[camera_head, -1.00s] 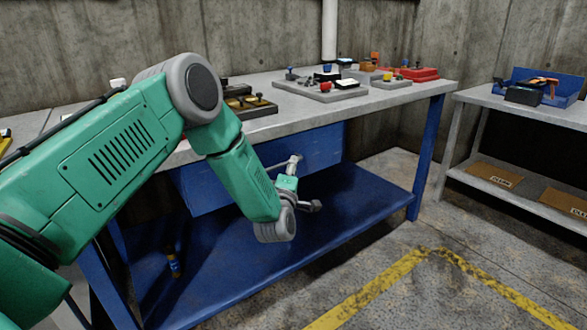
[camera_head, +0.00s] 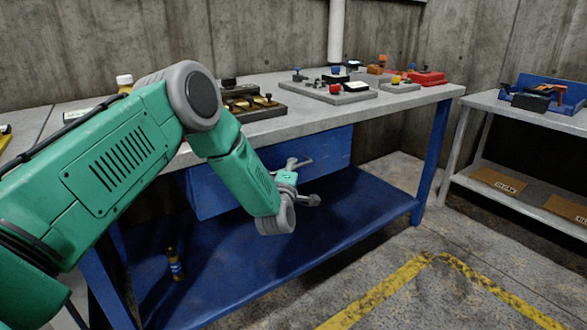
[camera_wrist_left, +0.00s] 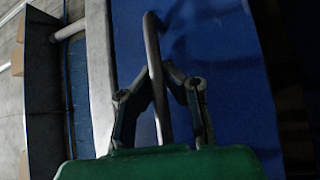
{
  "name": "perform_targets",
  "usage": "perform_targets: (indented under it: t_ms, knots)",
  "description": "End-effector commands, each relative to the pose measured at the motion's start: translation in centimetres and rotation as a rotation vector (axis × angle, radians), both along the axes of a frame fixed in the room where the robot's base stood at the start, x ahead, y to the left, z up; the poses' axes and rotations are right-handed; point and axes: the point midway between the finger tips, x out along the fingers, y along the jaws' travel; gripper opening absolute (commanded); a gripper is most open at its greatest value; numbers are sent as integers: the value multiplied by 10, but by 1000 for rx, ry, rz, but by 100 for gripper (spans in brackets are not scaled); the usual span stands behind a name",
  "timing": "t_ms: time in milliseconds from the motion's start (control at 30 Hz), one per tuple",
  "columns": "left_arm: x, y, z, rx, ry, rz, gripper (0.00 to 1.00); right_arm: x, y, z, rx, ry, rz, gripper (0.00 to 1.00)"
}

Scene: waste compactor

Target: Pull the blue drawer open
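The blue drawer (camera_head: 325,150) sits under the grey top of the workbench, and its front looks closed or nearly so. A metal bar handle (camera_head: 303,162) stands out from it. My left gripper (camera_head: 291,172) is at this handle, partly hidden by its own wrist. In the left wrist view the handle (camera_wrist_left: 153,45) runs up between the fingers against the blue drawer front (camera_wrist_left: 215,45). The left gripper's fingers (camera_wrist_left: 163,72) converge on the bar and appear shut on it. My right gripper is in neither view.
The workbench top (camera_head: 300,112) carries boards with buttons and switches. A blue lower shelf (camera_head: 330,205) lies below the drawer, with a small bottle (camera_head: 175,264) on it. A side table (camera_head: 520,104) with a blue bin (camera_head: 562,92) stands right. Open floor lies in front.

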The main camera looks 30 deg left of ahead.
Motion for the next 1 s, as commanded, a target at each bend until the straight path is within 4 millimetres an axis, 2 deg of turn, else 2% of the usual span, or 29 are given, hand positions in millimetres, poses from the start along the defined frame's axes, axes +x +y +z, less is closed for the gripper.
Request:
perform_targets:
  t_ms: [167, 233, 267, 667, 767, 1000]
  knots:
    - [-2, -4, -5, 2, 16, -1, 2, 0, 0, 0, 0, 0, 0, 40]
    - [-2, -6, -5, 4, 18, -2, 26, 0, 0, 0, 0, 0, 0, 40]
    - [-2, -6, -5, 4, 17, -2, 31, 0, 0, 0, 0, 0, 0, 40]
    - [-8, -5, -7, -1, 15, 0, 31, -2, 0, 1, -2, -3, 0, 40]
    - [-21, -11, -9, -1, 17, -1, 31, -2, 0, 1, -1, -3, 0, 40]
    - [-68, -36, -14, 5, 19, -3, 31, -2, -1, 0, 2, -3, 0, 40]
